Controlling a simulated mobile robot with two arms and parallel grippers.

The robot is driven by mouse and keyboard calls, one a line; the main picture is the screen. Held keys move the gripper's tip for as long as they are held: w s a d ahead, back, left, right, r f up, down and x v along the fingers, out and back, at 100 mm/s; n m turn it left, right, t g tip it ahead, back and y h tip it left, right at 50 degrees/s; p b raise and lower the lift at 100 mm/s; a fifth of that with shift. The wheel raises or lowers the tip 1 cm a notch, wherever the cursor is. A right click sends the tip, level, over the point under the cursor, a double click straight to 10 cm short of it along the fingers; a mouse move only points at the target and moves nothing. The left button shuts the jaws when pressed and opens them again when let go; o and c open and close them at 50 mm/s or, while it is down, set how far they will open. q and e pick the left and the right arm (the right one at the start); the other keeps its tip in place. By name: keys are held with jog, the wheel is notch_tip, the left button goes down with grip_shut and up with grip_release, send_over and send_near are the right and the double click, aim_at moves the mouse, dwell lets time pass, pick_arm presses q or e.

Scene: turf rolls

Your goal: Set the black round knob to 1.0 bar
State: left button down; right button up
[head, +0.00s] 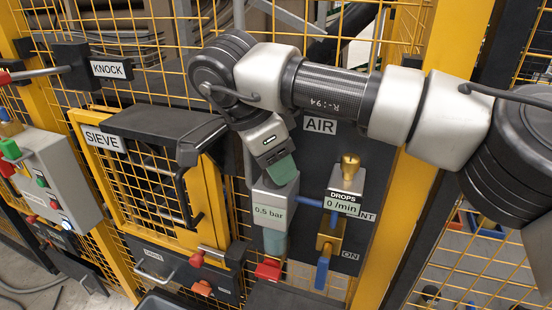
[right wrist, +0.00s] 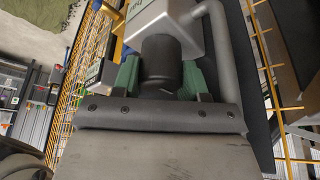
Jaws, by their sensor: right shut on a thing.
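The black round knob (right wrist: 160,66) sits on the grey regulator body (right wrist: 160,22) in the right wrist view. My right gripper (right wrist: 160,78) has its green fingers on both sides of the knob and is shut on it. In the head view my right gripper (head: 281,172) comes down on top of the regulator (head: 275,195) and hides the knob. The regulator's display (head: 269,213) reads 0.5 bar. A clear bluish bowl (head: 275,243) hangs below it. My left gripper is not in view.
Right of the regulator stands a brass-topped dropper (head: 349,165) with a DROPS display (head: 342,203) reading 0 /min. A blue lever (head: 322,273) is below it. A red part (head: 267,269) lies under the bowl. The yellow SIEVE door (head: 150,180) is left; a yellow post (head: 400,220) is right.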

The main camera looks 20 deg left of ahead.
jog(key=shift+r, duration=0.1)
jog(key=o, duration=0.7)
jog(key=shift+c, duration=0.2)
